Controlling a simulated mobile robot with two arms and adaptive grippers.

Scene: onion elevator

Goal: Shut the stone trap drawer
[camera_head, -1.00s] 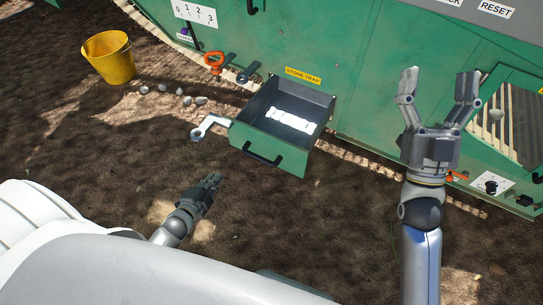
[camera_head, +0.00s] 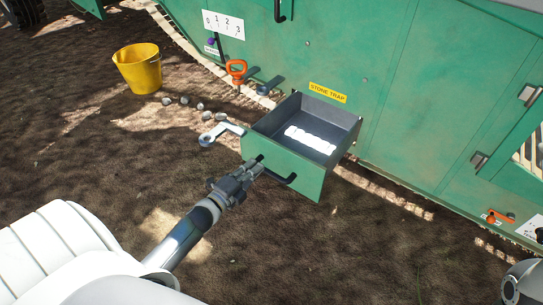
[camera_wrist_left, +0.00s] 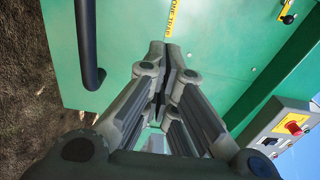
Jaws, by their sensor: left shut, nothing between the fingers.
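The stone trap drawer (camera_head: 285,165) is a grey tray with a green front, pulled out from the green machine below the yellow STONE TRAP label (camera_head: 328,92). It looks empty apart from a bright patch on its floor. A black handle (camera_head: 277,172) is on its front; it also shows in the left wrist view (camera_wrist_left: 88,45). My left gripper (camera_head: 257,163) is shut and empty, its tips at the drawer front beside the handle. Whether they touch the front I cannot tell. My right gripper is out of view; part of my right arm shows at the lower right corner.
A yellow bucket (camera_head: 139,69) and several stones (camera_head: 184,100) lie to the left. The soil before the drawer is clear.

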